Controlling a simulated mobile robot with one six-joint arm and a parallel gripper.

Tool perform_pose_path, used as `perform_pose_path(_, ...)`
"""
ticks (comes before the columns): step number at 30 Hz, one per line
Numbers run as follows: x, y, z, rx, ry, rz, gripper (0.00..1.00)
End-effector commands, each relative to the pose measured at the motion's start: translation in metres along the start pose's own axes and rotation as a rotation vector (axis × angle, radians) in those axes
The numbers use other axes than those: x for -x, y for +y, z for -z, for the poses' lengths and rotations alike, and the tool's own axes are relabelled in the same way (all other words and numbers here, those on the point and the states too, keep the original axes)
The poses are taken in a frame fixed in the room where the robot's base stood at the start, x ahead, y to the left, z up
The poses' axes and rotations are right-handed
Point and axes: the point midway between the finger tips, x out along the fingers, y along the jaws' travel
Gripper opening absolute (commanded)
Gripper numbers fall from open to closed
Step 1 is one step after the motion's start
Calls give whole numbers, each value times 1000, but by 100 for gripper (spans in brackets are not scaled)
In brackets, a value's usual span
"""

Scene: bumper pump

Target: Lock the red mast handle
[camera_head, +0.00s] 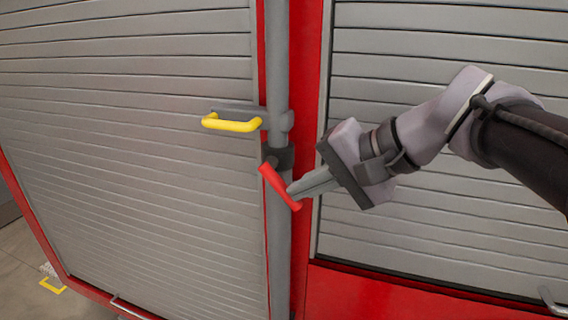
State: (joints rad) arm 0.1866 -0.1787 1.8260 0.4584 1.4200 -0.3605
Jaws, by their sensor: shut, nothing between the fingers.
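The red mast handle (279,187) is a short red bar on a dark clamp (279,157) around the grey vertical mast (279,60). The bar slants from upper left down to lower right across the mast. My gripper (291,192) comes in from the right with its fingers together. The fingertips are at the right side of the red handle, near its lower half. They look touching or very close to it; I cannot tell which. Nothing shows between the fingers.
A yellow handle (231,124) on a grey bracket sticks out left of the mast, just above the red handle. Grey slatted shutters (130,130) stand on both sides, framed by red panels (312,90). A yellow floor-level piece (52,287) is at the lower left.

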Motion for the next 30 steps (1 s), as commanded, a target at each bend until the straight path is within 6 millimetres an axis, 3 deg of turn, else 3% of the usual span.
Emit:
perform_pose_path(1, -11, 14, -2, -11, 3, 40, 0)
perform_pose_path(6, -21, 20, -4, -42, 2, 197, 0)
perform_pose_path(21, -43, 19, -9, -120, -2, 587, 0)
perform_pose_path(30, -47, 15, -10, -123, -1, 605, 0)
